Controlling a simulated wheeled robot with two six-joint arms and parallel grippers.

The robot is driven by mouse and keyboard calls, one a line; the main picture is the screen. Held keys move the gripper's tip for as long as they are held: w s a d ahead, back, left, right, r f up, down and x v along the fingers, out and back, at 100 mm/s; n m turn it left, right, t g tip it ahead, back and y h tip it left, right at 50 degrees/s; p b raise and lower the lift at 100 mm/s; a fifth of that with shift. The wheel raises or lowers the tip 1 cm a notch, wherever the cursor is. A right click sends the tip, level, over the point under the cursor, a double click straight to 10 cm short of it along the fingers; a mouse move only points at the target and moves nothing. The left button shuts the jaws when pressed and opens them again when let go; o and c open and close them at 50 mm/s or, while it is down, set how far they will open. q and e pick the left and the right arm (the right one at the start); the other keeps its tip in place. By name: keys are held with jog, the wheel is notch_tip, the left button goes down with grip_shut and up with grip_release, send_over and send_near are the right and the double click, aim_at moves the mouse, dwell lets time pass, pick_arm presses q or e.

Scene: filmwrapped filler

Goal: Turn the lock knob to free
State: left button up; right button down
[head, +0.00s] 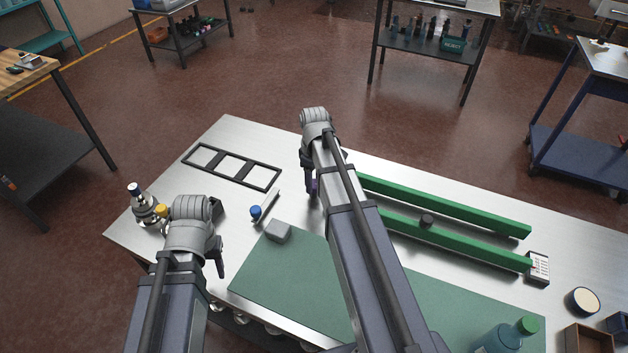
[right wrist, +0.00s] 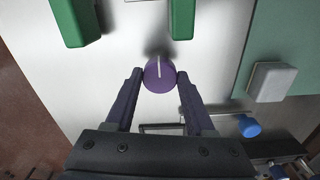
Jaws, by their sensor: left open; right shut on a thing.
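The lock knob (right wrist: 159,75) is round and purple with a white line across its top, seen from above in the right wrist view. The line runs nearly straight up and down in that picture. My right gripper (right wrist: 159,78) is shut on the knob, one fingertip at each side. In the head view my right gripper (head: 312,186) stands at the near ends of the green rails, and the knob is mostly hidden by it. My left gripper (head: 218,258) is open and apart from the knob, over the left part of the table.
Two green rails (head: 455,206) lie right of the knob. A black frame (head: 231,166), a blue-capped piece (head: 256,212) and a grey block (head: 279,231) lie left of it. Metal fittings (head: 148,205) stand at the left edge. A green mat (head: 290,275) covers the front.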

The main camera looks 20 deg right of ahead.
aim_at(314, 184)
dwell(0.3)
jog(key=c, duration=0.5)
grip_release()
pick_arm(q)
jog(key=shift+r, duration=0.15)
pick_arm(e)
jog(key=shift+r, duration=0.1)
notch_tip(314, 184, up, 8)
jog(key=p, duration=0.8)
pick_arm(q)
notch_tip(314, 184, up, 8)
jog(key=shift+f, duration=0.2)
pick_arm(e)
jog(key=shift+f, duration=0.2)
